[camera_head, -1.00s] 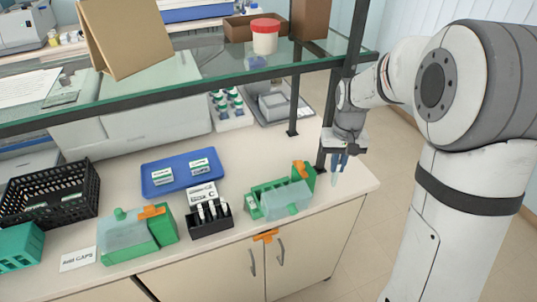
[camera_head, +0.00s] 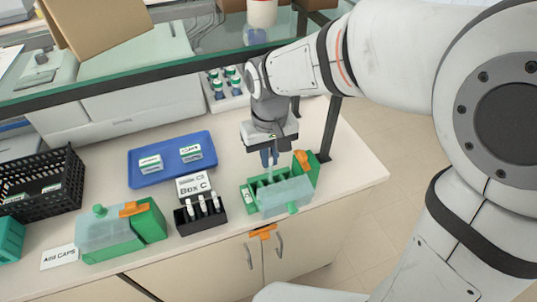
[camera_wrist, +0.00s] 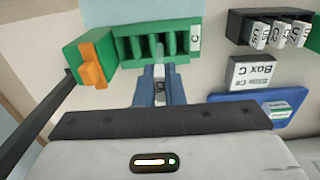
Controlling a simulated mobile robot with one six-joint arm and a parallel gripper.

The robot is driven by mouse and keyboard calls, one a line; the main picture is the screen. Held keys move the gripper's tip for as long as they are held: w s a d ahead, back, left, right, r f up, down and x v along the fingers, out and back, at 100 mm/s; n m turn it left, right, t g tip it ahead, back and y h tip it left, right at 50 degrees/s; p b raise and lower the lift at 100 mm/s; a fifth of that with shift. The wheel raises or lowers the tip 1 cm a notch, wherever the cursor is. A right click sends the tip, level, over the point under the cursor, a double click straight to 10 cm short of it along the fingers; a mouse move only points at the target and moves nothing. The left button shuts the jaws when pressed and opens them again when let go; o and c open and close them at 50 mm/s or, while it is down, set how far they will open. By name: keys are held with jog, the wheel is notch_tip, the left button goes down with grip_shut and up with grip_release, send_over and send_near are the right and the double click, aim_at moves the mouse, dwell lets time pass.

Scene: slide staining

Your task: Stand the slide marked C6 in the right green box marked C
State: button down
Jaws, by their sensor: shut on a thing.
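My gripper (camera_head: 269,159) has blue fingers, also seen in the wrist view (camera_wrist: 160,97). It is shut on a slide (camera_wrist: 159,84) whose label looks like C6. The slide's far end points at the slots of the right green box (camera_head: 248,196), which carries a C label in the wrist view (camera_wrist: 195,39). The gripper is above the box's back side. I cannot tell whether the slide's lower end is inside a slot. The box's clear lid (camera_head: 286,197) is open toward the front, and its orange latch (camera_head: 301,158) shows at the right.
A black rack (camera_head: 202,222) with several slides stands left of the box, with a Box C card (camera_head: 194,187) behind it. A blue tray (camera_head: 152,181), a second green box (camera_head: 152,228) and a black basket (camera_head: 38,190) are further left. The glass shelf (camera_head: 95,84) hangs above.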

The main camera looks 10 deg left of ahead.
aim_at(268, 173)
jog(key=shift+a+f, duration=0.1)
jog(key=shift+f+b, duration=0.65)
jog(key=shift+f, duration=0.1)
jog(key=shift+f+b, duration=1.6)
jog(key=shift+f, duration=0.65)
jog(key=c, duration=1.5)
grip_release()
jog(key=shift+o, duration=0.2)
jog(key=shift+r, duration=0.15)
notch_tip(268, 173, up, 8)
jog(key=p, duration=0.6)
jog(key=shift+s, duration=0.1)
